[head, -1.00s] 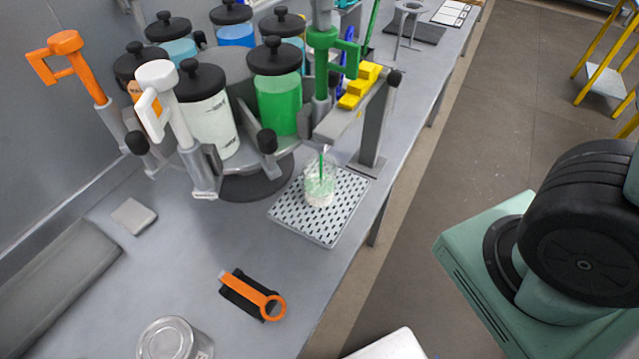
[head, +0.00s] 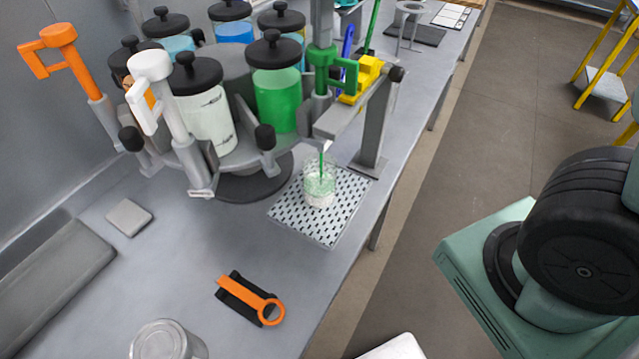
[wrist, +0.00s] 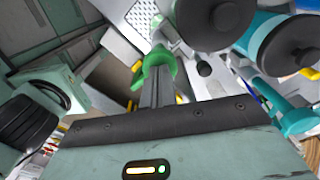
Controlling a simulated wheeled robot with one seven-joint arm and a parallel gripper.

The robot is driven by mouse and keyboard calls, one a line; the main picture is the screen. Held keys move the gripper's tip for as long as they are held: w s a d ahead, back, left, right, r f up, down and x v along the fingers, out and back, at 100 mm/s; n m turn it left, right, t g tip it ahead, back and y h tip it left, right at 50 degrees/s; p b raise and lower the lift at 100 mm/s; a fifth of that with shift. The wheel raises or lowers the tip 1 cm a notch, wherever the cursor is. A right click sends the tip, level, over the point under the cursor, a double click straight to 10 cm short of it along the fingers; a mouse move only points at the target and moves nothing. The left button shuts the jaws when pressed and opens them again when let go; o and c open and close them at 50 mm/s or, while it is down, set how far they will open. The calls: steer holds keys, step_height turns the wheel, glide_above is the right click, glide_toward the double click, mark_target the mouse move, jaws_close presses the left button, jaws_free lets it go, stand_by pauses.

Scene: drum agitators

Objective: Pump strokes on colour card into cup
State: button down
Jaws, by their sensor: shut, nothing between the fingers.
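The clear cup (head: 319,186) stands on a perforated drip tray (head: 290,215) under the green pump's spout. It holds pale and green liquid, and a thin green stream runs into it. The green pump handle (head: 345,72) is beside the green-filled canister (head: 277,100). The grey fingers of my gripper (head: 322,40) come down onto the top of this handle. In the wrist view my shut, empty gripper (wrist: 157,80) meets the green handle (wrist: 155,62). A white sheet with marked boxes (head: 452,15) lies at the far end; I cannot read it.
White (head: 150,75) and orange (head: 58,45) pump handles stand to the left on the same carousel. A yellow stepped piece (head: 362,75) sits right of the green pump. An orange-and-black tool (head: 250,298) and a tin (head: 165,340) lie in front.

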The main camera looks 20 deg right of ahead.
steer(key=shift+r+p, duration=2.7)
steer(key=shift+r, duration=0.4)
steer(key=shift+f, duration=0.2)
steer(key=shift+f+b, duration=2)
steer(key=shift+f, duration=0.95)
steer(key=shift+r, duration=0.2)
steer(key=shift+r+p, duration=2.8)
steer(key=shift+r, duration=0.1)
steer(key=shift+r, duration=0.1)
